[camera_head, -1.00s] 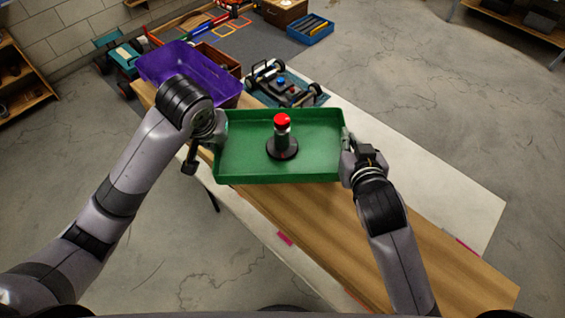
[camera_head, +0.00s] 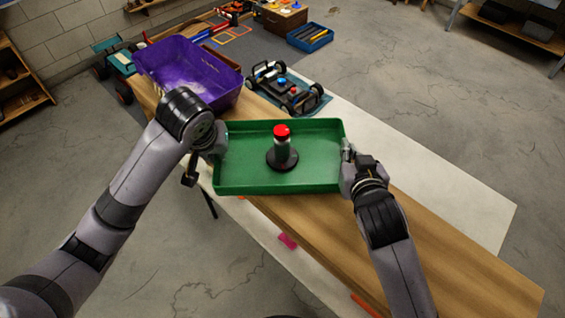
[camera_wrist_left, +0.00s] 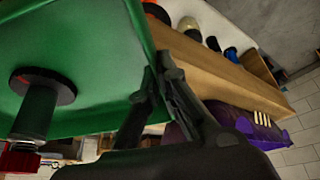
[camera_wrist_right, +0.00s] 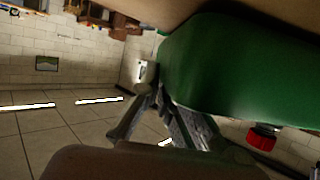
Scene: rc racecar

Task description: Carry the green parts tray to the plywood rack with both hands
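The green parts tray (camera_head: 240,180) is held level between my two grippers, over the wooden bench. A dark bottle with a red cap (camera_head: 282,145) stands upright on a black round base inside it. My left gripper (camera_head: 218,140) is shut on the tray's left wall; the left wrist view shows its fingers (camera_wrist_left: 155,95) at the tray's edge. My right gripper (camera_head: 347,152) is at the tray's right wall; in the right wrist view its fingers (camera_wrist_right: 160,100) close on the green rim. The plywood rack cannot be made out with certainty.
A blue crate (camera_head: 310,38) stands further back. Wooden shelves stand at the far left (camera_head: 15,75) and upper right (camera_head: 520,28). Concrete floor lies open on both sides.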

